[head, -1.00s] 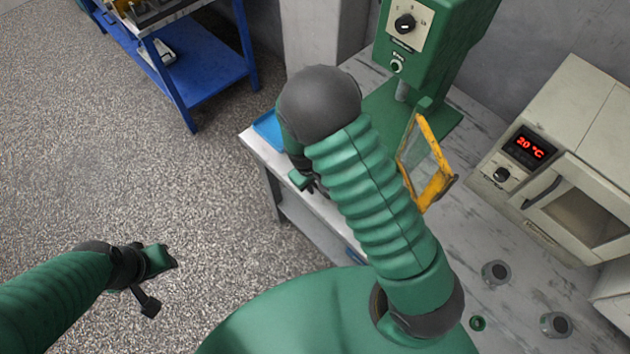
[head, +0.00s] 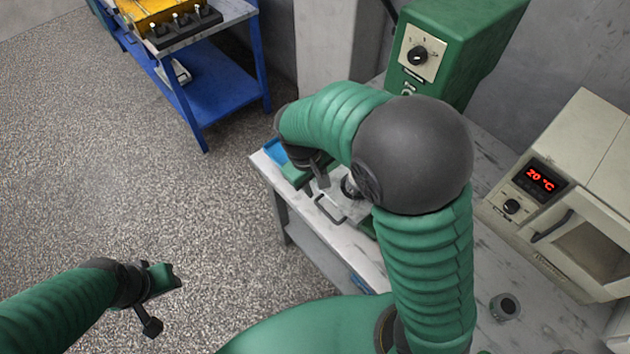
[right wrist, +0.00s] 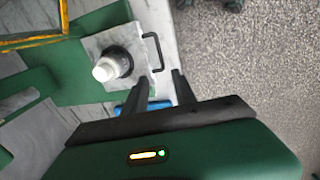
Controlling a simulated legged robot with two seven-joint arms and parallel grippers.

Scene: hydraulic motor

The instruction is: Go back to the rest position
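My right gripper (head: 320,178) is over the workbench's left part, beside the green press. In the right wrist view its two black fingers (right wrist: 158,88) stand apart with nothing between them, so it is open. Close to it, on the press base, is a light metal plate (head: 345,210) with a dark bar handle; in the wrist view the plate (right wrist: 133,38) carries a white cylindrical part (right wrist: 106,69) in a dark ring. My left gripper (head: 155,295) is over the floor at lower left, apart from everything; its finger gap does not show clearly.
The green press (head: 450,45) stands behind my right arm, which hides much of it. Its yellow-framed guard (right wrist: 62,18) shows in the wrist view. A blue tray (head: 274,151) lies at the bench corner. An oven (head: 565,190) stands right. A blue cart (head: 215,80) is at the back left.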

